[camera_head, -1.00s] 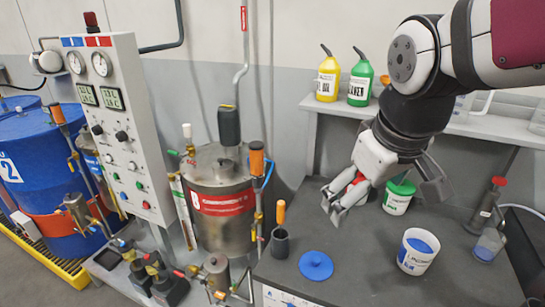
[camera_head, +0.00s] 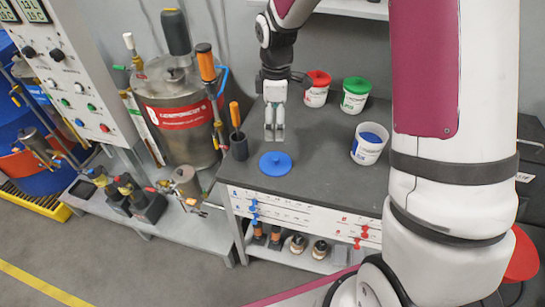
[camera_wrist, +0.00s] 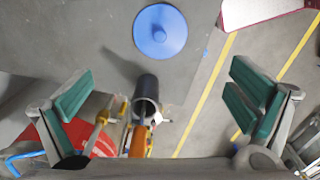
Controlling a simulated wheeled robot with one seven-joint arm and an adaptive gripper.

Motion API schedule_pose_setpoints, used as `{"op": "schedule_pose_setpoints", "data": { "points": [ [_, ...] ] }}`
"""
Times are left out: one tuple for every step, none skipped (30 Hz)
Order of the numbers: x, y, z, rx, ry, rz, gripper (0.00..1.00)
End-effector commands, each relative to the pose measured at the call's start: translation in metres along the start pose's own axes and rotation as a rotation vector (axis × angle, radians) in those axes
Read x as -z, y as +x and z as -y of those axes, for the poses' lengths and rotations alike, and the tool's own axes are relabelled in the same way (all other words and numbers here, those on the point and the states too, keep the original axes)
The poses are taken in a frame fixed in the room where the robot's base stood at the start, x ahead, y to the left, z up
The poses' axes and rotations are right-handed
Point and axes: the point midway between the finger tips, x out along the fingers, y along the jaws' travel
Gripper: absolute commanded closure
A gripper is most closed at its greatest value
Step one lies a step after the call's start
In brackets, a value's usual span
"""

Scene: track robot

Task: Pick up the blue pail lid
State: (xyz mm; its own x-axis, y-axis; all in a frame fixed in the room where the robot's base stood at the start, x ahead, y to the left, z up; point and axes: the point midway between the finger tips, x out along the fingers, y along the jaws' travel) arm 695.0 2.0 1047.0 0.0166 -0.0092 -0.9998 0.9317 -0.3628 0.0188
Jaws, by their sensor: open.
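The blue pail lid (camera_head: 275,163) is a round disc with a small knob, lying flat on the dark bench top near its front edge. In the wrist view the blue lid (camera_wrist: 160,32) is at the top centre, beyond the fingertips and apart from them. My gripper (camera_head: 274,136) points down just behind the lid in the head view and looks empty. In the wrist view my gripper (camera_wrist: 165,95) has its green-padded fingers wide apart. A white pail with blue contents (camera_head: 369,143) stands open on the bench to the right.
A dark cup holding an orange-handled tool (camera_head: 238,146) stands left of the lid; the cup (camera_wrist: 146,88) shows between my fingers in the wrist view. Red-lidded (camera_head: 317,88) and green-lidded (camera_head: 355,95) pails stand behind. A steel tank (camera_head: 180,115) is at left.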

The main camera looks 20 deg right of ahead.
Motion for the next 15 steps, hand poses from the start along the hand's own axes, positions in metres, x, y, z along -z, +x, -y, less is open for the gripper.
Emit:
{"op": "schedule_pose_setpoints", "data": {
  "points": [
    [0.002,0.009,-0.003,0.009,-0.017,-0.001,0.0],
    [0.002,0.012,-0.004,0.012,-0.026,-0.002,0.0],
    [0.003,0.015,-0.004,0.016,-0.035,-0.003,0.0],
    [0.003,0.017,-0.005,0.018,-0.04,-0.003,0.0],
    [0.004,0.02,-0.005,0.02,-0.043,-0.003,0.0],
    [0.004,0.023,-0.005,0.021,-0.046,-0.003,0.0],
    [0.004,0.026,-0.005,0.022,-0.047,-0.003,0.0],
    [0.004,0.03,-0.004,0.023,-0.047,-0.002,0.0],
    [0.004,0.036,-0.004,0.024,-0.047,-0.002,0.0],
    [0.004,0.042,-0.003,0.024,-0.047,-0.002,0.0],
    [0.003,0.048,-0.003,0.025,-0.047,-0.002,0.0],
    [0.004,0.056,-0.003,0.025,-0.048,-0.002,0.0],
    [0.004,0.061,-0.003,0.025,-0.047,-0.002,0.0],
    [0.003,0.067,-0.003,0.024,-0.047,-0.002,0.0],
    [0.003,0.074,-0.002,0.024,-0.047,-0.001,0.0]
  ]
}}
